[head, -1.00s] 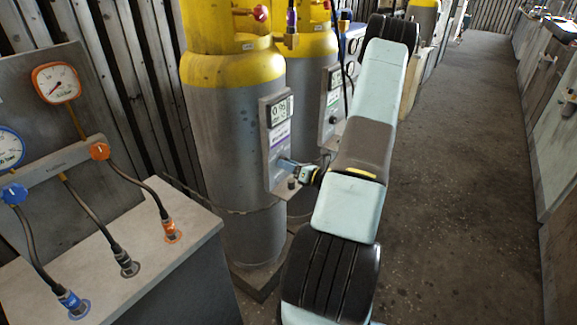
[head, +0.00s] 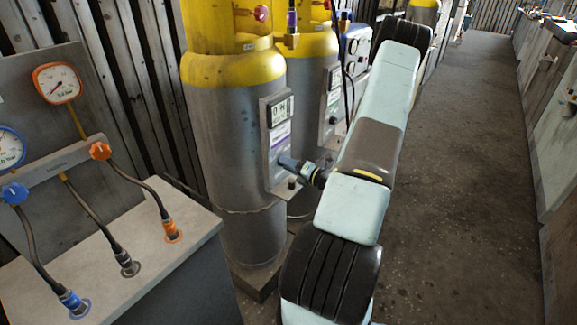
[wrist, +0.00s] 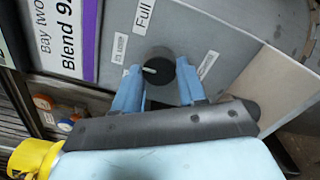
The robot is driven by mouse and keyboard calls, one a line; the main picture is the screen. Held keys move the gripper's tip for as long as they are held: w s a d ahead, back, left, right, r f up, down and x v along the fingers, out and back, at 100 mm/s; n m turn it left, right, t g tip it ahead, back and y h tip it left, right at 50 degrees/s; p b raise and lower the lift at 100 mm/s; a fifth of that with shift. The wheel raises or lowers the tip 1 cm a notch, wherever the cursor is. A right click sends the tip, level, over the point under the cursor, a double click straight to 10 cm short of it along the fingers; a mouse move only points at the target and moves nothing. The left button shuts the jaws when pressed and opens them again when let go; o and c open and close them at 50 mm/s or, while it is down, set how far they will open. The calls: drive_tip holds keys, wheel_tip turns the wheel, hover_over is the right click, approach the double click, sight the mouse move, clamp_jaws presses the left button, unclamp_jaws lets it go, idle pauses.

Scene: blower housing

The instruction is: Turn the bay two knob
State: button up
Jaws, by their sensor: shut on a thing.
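The bay two knob (wrist: 160,67) is a round black knob with a pale pointer mark, on a grey panel face beside a "Full" label. The mark points to the left in the wrist view. My gripper (wrist: 158,76) has its two blue fingers on either side of the knob and is shut on it. In the head view my gripper (head: 283,163) meets the front of the grey panel (head: 270,178) beside the gas cylinder, and hides the knob there. A purple-edged "Bay two" label (wrist: 65,35) is left of the knob.
Grey cylinders with yellow tops (head: 232,130) stand behind the panel. A second, similar panel (head: 332,100) is just beyond it. A bench with gauges and hoses (head: 110,240) is at the left. The floor aisle (head: 460,200) at the right is clear.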

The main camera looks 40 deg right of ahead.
drive_tip(key=shift+d, duration=0.1)
drive_tip(key=o, duration=1)
drive_tip(key=shift+o, duration=0.2)
drive_tip(key=v, duration=1.3)
drive_tip(key=shift+s, duration=0.35)
